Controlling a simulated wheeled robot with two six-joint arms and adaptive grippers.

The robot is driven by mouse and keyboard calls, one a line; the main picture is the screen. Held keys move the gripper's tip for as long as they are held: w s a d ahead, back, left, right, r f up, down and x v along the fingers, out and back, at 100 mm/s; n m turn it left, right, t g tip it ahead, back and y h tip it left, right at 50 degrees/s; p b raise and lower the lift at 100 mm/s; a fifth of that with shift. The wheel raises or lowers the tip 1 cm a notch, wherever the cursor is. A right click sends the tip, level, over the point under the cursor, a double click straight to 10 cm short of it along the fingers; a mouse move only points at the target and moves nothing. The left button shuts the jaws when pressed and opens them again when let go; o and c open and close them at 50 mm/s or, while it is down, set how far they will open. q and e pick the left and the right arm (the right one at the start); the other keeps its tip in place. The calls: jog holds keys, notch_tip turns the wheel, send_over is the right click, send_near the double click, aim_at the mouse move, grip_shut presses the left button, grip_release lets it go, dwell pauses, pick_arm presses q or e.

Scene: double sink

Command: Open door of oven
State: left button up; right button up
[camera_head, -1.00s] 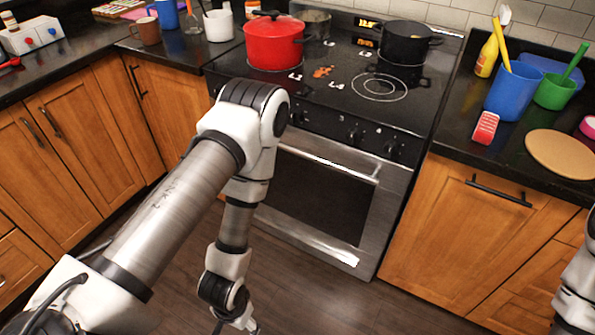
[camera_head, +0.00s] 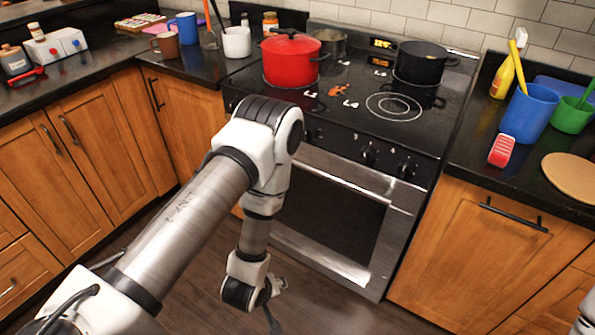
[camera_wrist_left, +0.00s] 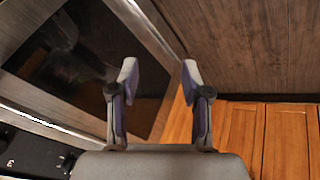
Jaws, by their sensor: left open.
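The oven (camera_head: 420,130) has a steel door with a dark window (camera_head: 330,215) and a pale bar handle (camera_head: 350,177) along its top. The door is closed. My left arm reaches down in front of the door's left part. My left gripper (camera_head: 275,305) hangs low before the door and is only partly visible in the head view. In the left wrist view, my left gripper (camera_wrist_left: 160,78) is open with nothing between its fingers. The oven window (camera_wrist_left: 85,60) fills the upper left there, beside the fingers. My right gripper is out of view.
A red pot (camera_head: 291,60) and a black pot (camera_head: 420,63) stand on the stovetop. Wooden cabinets (camera_head: 480,255) flank the oven. The wooden floor (camera_head: 330,305) in front is clear. A blue cup (camera_head: 528,113) stands on the right counter.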

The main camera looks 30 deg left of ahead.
pick_arm(q)
jog(key=w+a+r+n+t+y+b, duration=0.1)
jog(key=w+a+n+t+b, duration=0.2)
jog(key=w, duration=0.6)
jog(key=w+a+r+n+t+y+b, duration=0.15)
jog(key=w+n+t, duration=0.25)
jog(key=w, duration=0.4)
jog(key=n+t+y+b, duration=0.2)
jog(key=n+t+b, duration=0.3)
jog(key=b, duration=0.3)
send_near(296, 165)
jog(key=w+f, duration=0.2)
jog(key=w+b, duration=0.1)
jog(key=w+a+r+t+y+b, duration=0.1)
jog(key=b, duration=0.1)
jog(key=shift+w+r+n+y, duration=0.2)
jog(key=shift+n+y, duration=0.05)
jog(key=shift+n, duration=0.15)
jog(key=x, duration=0.7)
grip_shut()
